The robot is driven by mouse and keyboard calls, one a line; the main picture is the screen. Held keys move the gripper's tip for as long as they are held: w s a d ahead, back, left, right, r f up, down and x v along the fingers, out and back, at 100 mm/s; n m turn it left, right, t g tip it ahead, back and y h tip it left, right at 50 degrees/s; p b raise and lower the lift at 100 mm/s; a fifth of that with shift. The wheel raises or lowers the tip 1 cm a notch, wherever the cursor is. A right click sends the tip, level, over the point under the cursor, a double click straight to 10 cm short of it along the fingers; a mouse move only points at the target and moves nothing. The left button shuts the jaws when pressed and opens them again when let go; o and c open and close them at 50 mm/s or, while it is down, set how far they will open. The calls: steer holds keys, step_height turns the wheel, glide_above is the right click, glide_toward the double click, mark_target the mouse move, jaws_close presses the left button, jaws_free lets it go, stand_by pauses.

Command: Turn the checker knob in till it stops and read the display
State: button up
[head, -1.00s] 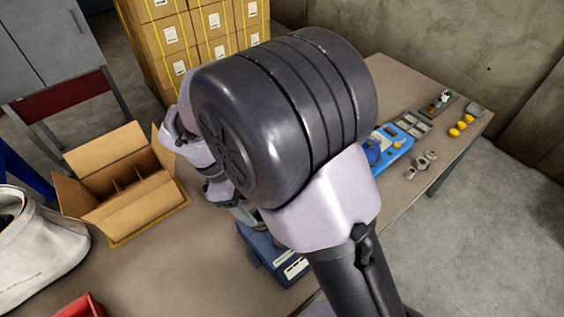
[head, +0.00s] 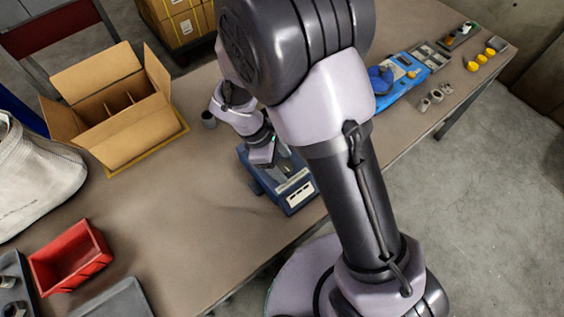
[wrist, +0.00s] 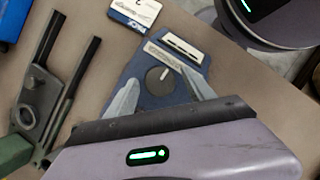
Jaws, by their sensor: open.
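The blue checker (head: 297,203) stands on the bench beneath my arm. In the wrist view its blue body (wrist: 146,62) lies beyond and between my fingers. A round dark grey knob (wrist: 160,80) with a pale line sits on its face. Farther along the checker are a pale label strip (wrist: 160,55) and a black-framed pale window (wrist: 183,46); no reading is legible on it. My gripper (wrist: 162,95) is open, one finger on each side of the knob, and no contact is visible. In the head view my arm partly covers the checker.
A tool with two dark bars (wrist: 62,100) lies left of the checker in the wrist view, with a white card (wrist: 134,12) beyond. An open carton (head: 160,123) and a red bin (head: 88,268) stand left. A blue tray (head: 405,88) stands right.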

steer(key=c, duration=1.3)
steer(key=shift+c, duration=0.2)
